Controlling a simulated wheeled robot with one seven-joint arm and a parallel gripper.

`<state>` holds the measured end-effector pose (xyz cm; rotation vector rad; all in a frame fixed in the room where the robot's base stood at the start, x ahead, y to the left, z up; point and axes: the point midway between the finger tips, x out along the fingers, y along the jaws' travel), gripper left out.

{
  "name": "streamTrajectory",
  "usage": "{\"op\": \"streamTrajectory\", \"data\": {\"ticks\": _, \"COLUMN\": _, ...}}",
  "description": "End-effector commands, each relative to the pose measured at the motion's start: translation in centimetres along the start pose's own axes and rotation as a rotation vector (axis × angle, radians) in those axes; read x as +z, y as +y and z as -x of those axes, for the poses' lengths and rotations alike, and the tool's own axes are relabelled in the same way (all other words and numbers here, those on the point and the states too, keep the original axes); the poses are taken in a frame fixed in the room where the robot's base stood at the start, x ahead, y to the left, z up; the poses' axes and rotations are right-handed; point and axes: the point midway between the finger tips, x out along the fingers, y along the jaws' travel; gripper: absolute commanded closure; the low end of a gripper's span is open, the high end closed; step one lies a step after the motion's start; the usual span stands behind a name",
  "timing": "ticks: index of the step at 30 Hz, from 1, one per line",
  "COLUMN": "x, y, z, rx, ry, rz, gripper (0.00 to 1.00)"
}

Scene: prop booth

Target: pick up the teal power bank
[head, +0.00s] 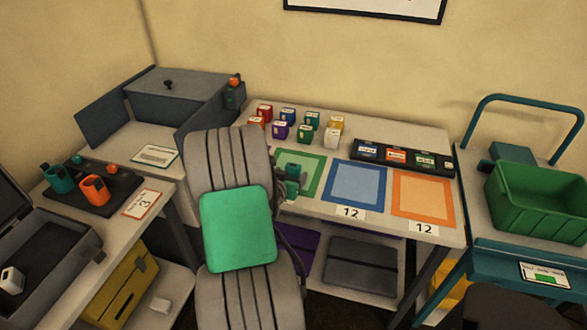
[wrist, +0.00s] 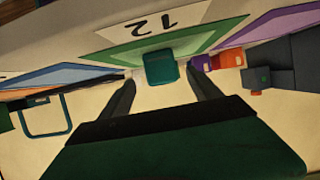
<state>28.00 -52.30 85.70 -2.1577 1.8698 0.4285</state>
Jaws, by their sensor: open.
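The teal power bank (wrist: 161,67) is a small block in the wrist view. It stands at the green-bordered mat (wrist: 203,38), with a card reading 12 on the mat's near side. My gripper (wrist: 160,71) is open, and its dark fingers show to the left and right of the power bank. There is a gap on both sides; I cannot tell how deep the block lies between the fingers. In the head view a small teal shape (head: 292,170) shows at the green mat. My gripper cannot be made out clearly there.
Several small coloured boxes stand behind the mats. A blue mat (head: 355,185) and an orange mat (head: 423,197) lie to the right. A green crate (head: 540,205) sits on a cart.

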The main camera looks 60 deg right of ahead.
Motion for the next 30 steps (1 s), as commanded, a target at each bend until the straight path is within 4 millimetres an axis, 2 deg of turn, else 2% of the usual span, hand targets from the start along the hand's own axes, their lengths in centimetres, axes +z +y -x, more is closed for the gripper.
{"op": "streamTrajectory", "data": {"ticks": 9, "x": 0.2, "y": -0.1, "z": -4.8, "rx": 0.0, "ry": -0.003, "rz": 0.0, "gripper": 0.27}}
{"op": "streamTrajectory", "data": {"ticks": 17, "x": 0.2, "y": -0.3, "z": -5.3, "rx": -0.003, "ry": -0.001, "rz": 0.0, "gripper": 0.27}}
{"op": "streamTrajectory", "data": {"ticks": 30, "x": 0.2, "y": -0.3, "z": -5.3, "rx": -0.003, "ry": -0.002, "rz": 0.001, "gripper": 0.62}}
